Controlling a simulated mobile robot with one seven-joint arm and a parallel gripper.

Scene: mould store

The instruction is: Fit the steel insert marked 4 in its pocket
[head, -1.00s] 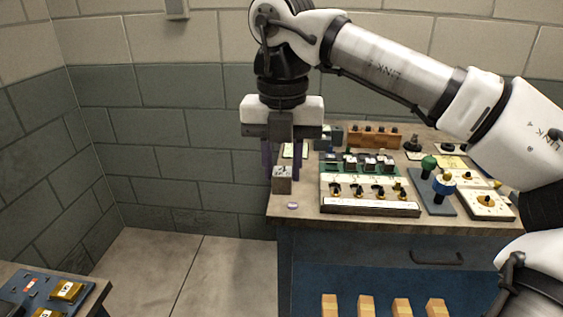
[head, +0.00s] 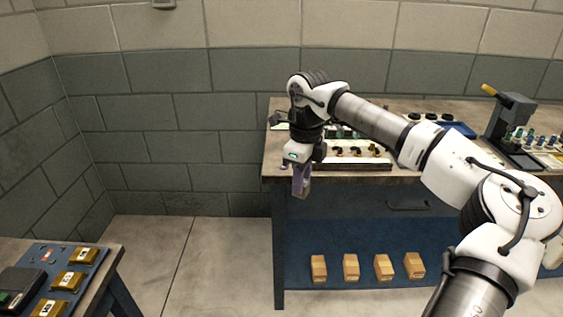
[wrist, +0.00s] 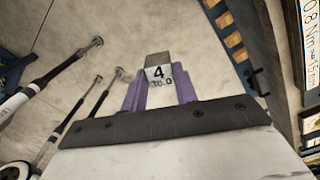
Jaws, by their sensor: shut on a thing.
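The steel insert marked 4 (wrist: 158,73) is a small grey block with a white label, seen in the wrist view between the purple fingers. My gripper (head: 301,181) is shut on it, fingers pointing down, in front of the left front edge of the workbench (head: 277,175). In the wrist view the gripper (wrist: 160,92) has a finger on each side of the block, and bare floor lies beyond it. I cannot make out the pocket for insert 4 in these frames.
A blue board (head: 62,262) with several yellow numbered blocks (head: 68,281) lies on a low table at the lower left. Bare floor lies between it and the workbench. Several wooden blocks (head: 351,267) stand on the bench's blue lower shelf. My arm hides part of the bench top.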

